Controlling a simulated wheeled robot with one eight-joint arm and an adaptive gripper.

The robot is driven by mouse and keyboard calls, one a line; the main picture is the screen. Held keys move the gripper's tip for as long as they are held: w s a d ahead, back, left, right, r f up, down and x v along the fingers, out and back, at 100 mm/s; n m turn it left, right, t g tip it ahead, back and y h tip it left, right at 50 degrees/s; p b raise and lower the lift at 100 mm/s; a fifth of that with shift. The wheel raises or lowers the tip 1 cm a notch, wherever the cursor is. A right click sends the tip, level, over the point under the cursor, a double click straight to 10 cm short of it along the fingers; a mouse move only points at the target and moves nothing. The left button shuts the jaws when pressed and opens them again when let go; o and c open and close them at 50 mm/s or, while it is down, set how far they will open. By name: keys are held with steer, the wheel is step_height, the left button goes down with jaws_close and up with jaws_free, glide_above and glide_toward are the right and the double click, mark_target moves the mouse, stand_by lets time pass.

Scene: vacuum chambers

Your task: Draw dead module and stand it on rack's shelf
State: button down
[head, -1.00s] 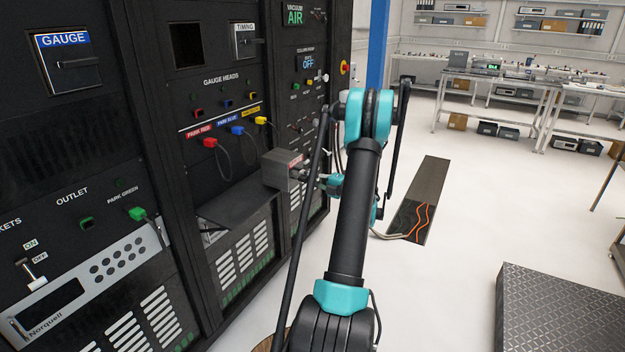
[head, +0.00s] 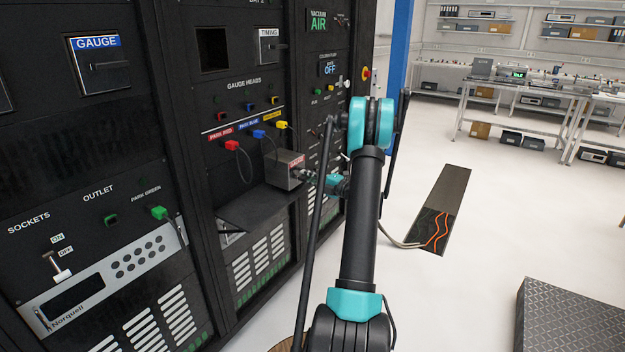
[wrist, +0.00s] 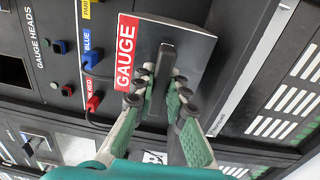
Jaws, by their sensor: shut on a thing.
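The dead module is a grey box (head: 284,176) with a red GAUGE label. My gripper (head: 318,180) is shut on the dark handle on its front. In the wrist view my gripper (wrist: 161,80) has a green-padded finger on each side of the handle, and the module's grey face (wrist: 190,60) fills the middle. The module is upright at the right part of the rack's black shelf (head: 245,212). I cannot tell whether its underside touches the shelf. An empty square slot (head: 212,48) is in the rack panel above.
Red (head: 232,146), blue (head: 258,134) and yellow (head: 282,125) plugs with cables sit parked just behind the module. A blue-labelled GAUGE module (head: 105,75) and a TIMING module (head: 270,52) are in the rack. Open floor and a dark floor strip (head: 440,205) lie to the right.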

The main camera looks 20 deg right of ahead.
steer(key=shift+x, duration=0.8)
steer(key=shift+w+a+f, duration=0.1)
steer(key=shift+f, duration=1)
steer(key=c, duration=1.5)
jaws_free()
steer(key=shift+o, duration=0.2)
steer(key=v, duration=0.9)
